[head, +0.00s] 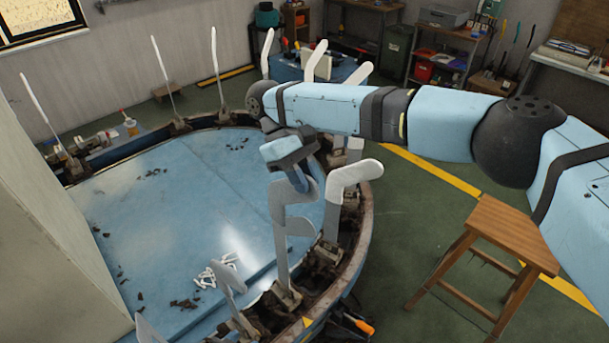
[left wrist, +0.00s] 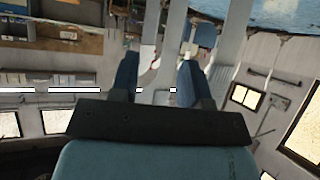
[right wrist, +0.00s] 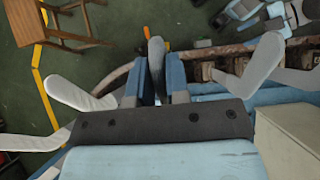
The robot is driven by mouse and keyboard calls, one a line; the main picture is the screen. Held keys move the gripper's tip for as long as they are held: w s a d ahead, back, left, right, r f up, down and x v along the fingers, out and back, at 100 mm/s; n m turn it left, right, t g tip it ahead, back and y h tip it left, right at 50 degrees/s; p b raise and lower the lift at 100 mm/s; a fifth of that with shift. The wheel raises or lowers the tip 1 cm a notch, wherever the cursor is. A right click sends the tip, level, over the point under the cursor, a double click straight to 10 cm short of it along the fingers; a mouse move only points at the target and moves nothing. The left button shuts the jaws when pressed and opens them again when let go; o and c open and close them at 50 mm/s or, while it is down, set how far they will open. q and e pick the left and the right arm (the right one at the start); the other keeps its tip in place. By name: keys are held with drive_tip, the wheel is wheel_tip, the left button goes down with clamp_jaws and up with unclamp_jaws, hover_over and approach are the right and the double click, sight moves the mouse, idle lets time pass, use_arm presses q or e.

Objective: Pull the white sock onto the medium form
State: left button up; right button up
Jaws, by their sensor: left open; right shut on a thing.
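My right gripper (head: 300,180) points down over the near right rim of the round table and is shut at the top of a foot-shaped form (head: 281,245). A grey-looking, rounded piece (right wrist: 156,58) shows between its fingers in the right wrist view; I take it for the white sock in shade, at the form's toe. How far the sock covers the form is hidden. My left gripper (left wrist: 158,85) is open and empty; its arm is not in the head view.
Another pale foot form (head: 345,178) stands just right of the gripper and also shows in the right wrist view (right wrist: 78,95). Several more forms ring the round blue table (head: 150,215). A wooden stool (head: 510,235) stands at right.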

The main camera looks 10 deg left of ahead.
sight(304, 219)
drive_tip(key=shift+f, duration=0.65)
drive_tip(key=shift+f+b, duration=0.5)
drive_tip(key=shift+f, duration=0.75)
drive_tip(key=shift+f+b, duration=0.9)
drive_tip(key=shift+f, duration=1.75)
drive_tip(key=shift+f+b, duration=0.65)
drive_tip(key=shift+f, duration=0.85)
drive_tip(key=o, duration=0.8)
